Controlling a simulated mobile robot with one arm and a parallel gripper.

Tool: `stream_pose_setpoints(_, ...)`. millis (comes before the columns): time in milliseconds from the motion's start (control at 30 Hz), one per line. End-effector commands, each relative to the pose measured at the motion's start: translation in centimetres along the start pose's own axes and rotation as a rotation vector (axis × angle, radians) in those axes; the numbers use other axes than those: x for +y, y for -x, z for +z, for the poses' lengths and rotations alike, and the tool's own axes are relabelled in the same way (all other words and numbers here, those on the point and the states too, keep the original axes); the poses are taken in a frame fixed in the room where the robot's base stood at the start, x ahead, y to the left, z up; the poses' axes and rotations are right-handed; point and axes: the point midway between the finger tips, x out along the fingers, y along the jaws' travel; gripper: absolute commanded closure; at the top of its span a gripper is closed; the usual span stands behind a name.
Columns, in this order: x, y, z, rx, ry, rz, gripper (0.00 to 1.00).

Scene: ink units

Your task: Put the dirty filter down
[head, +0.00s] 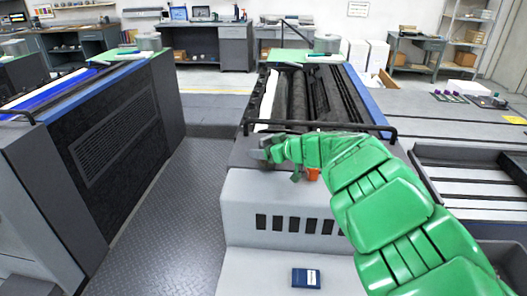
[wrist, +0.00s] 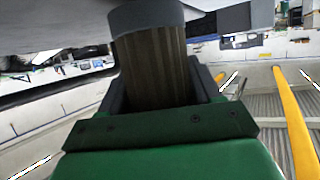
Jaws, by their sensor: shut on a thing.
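My green arm reaches in from the lower right in the head view, and my gripper (head: 268,149) is over the front end of the middle ink unit (head: 290,185). In the wrist view my gripper is shut on a brownish pleated filter (wrist: 152,65) with a grey end cap, which I take for the dirty filter. The filter stands out lengthwise from between the jaws. In the head view it is small and mostly hidden by the gripper, so I cannot tell whether it touches the unit.
A dark bar (head: 320,127) runs across the unit close to my gripper. A small blue box (head: 306,278) lies on the lower front step. A black-rimmed tray (head: 470,154) is at right. Another machine (head: 110,140) stands left, across a clear floor aisle (head: 180,205).

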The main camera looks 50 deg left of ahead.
Motion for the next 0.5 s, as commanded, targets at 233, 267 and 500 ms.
stream_pose_setpoints(233,0.01,-0.28,0.65,0.002,0.000,0.000,0.71)
stream_pose_setpoints(267,0.01,-0.28,0.65,0.002,0.000,0.000,0.71)
stream_pose_setpoints(500,-0.01,-0.38,0.90,0.002,0.001,0.000,0.31)
